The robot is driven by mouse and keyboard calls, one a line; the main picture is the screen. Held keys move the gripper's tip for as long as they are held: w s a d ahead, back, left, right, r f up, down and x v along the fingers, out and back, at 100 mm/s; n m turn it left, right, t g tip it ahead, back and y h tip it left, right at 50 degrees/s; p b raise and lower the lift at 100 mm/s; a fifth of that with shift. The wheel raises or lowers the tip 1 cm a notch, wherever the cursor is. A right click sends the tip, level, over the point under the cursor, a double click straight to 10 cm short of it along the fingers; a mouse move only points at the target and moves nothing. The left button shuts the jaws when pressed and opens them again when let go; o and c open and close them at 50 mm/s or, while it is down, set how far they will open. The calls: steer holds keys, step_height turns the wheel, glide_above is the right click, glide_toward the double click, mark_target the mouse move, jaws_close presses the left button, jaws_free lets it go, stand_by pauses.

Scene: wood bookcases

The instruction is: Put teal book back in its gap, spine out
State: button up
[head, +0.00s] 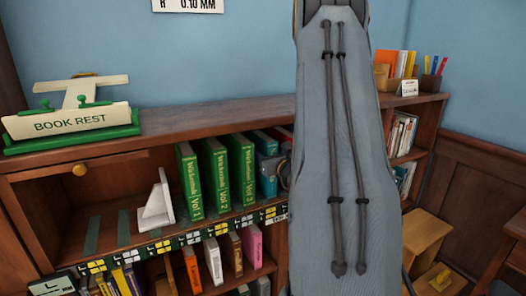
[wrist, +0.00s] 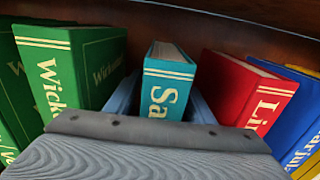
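The teal book (wrist: 168,85) stands upright in the wrist view with its spine and white "Sa" lettering facing me. It is between the green books on the left and the red book on the right. My gripper (wrist: 165,100) has one blue-grey finger along each side of it, close against its covers. The fingertips are hidden behind the spine. In the head view, teal books (head: 267,172) show beside the green volumes, partly behind my arm; I cannot tell which is the held one.
Green volumes (wrist: 75,65) lean close on the left and a red book (wrist: 245,92) on the right, with a blue book (wrist: 295,115) beyond. A white bookend (head: 157,205) stands on the same shelf. The green "BOOK REST" stand (head: 75,127) is on the bookcase top.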

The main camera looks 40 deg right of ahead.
steer(key=shift+r, duration=0.15)
steer(key=b+v, duration=0.1)
steer(key=v, duration=1.1)
steer(key=shift+b, duration=0.3)
steer(key=shift+s, duration=0.15)
